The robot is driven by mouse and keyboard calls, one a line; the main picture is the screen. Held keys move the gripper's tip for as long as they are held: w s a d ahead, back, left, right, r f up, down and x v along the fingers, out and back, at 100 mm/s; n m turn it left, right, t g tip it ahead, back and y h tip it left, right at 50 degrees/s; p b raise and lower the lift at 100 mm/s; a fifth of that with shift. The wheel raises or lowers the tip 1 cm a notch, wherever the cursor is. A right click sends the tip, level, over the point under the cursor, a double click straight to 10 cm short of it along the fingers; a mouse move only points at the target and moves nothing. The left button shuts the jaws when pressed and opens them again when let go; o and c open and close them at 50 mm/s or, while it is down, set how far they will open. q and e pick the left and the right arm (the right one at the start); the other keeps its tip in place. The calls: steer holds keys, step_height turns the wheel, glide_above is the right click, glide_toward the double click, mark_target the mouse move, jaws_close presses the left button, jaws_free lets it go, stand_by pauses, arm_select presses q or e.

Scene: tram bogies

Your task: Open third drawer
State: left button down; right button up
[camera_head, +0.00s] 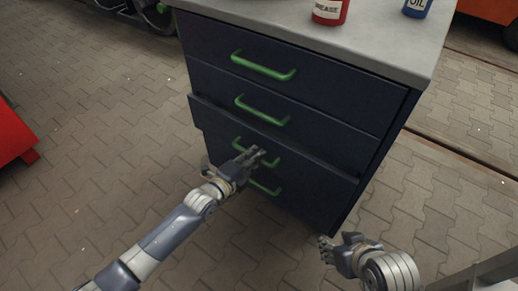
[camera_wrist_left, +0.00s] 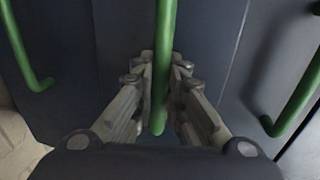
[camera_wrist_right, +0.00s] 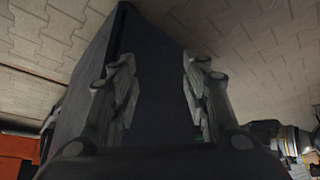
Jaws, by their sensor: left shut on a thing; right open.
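A dark blue drawer cabinet (camera_head: 300,95) has green bar handles stacked down its front. The third drawer (camera_head: 215,125) stands slightly out from the drawer above, with a dark gap along its top edge. My left gripper (camera_head: 258,156) is shut on the third drawer's green handle (camera_head: 238,143). In the left wrist view the handle (camera_wrist_left: 164,50) runs between the two fingers, and the fingers partly hide it. My right gripper (camera_head: 324,249) is open and empty, low beside the cabinet's right corner. The right wrist view shows the cabinet (camera_wrist_right: 155,75) beyond its parted fingers (camera_wrist_right: 158,95).
A red grease can (camera_head: 330,12) and a blue oil can (camera_head: 416,8) stand on the cabinet's grey top (camera_head: 385,45). A red object (camera_head: 12,135) is at the far left.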

steer(key=s+d+r+g+p, duration=0.1)
steer(key=s+d+g+p, duration=0.15)
steer(key=s, duration=0.25)
steer(key=s+a+f+p+x, duration=0.1)
steer(key=s+p+x, duration=0.25)
steer(key=x, duration=1.05)
arm_select(q)
steer(key=f+p+v, duration=0.1)
steer(key=f+v, duration=0.1)
steer(key=v, duration=0.9)
steer(key=s+f+p+v, duration=0.1)
steer(key=f+p+v, duration=0.1)
steer(key=v, duration=1)
steer(key=shift+a+f+p, duration=0.3)
steer(key=shift+a+f, duration=0.05)
steer(key=shift+f, duration=0.1)
arm_select(e)
steer(key=s+f+g, duration=0.1)
steer(key=s+f, duration=0.5)
steer(key=f, duration=0.3)
steer(key=shift+s+f+h, duration=0.2)
steer(key=shift+f+h, duration=0.05)
steer(key=shift+h, duration=0.05)
steer(key=shift+g, duration=0.25)
arm_select(q)
steer(key=c, duration=1.9)
jaws_free()
arm_select(e)
steer(key=shift+a, duration=0.1)
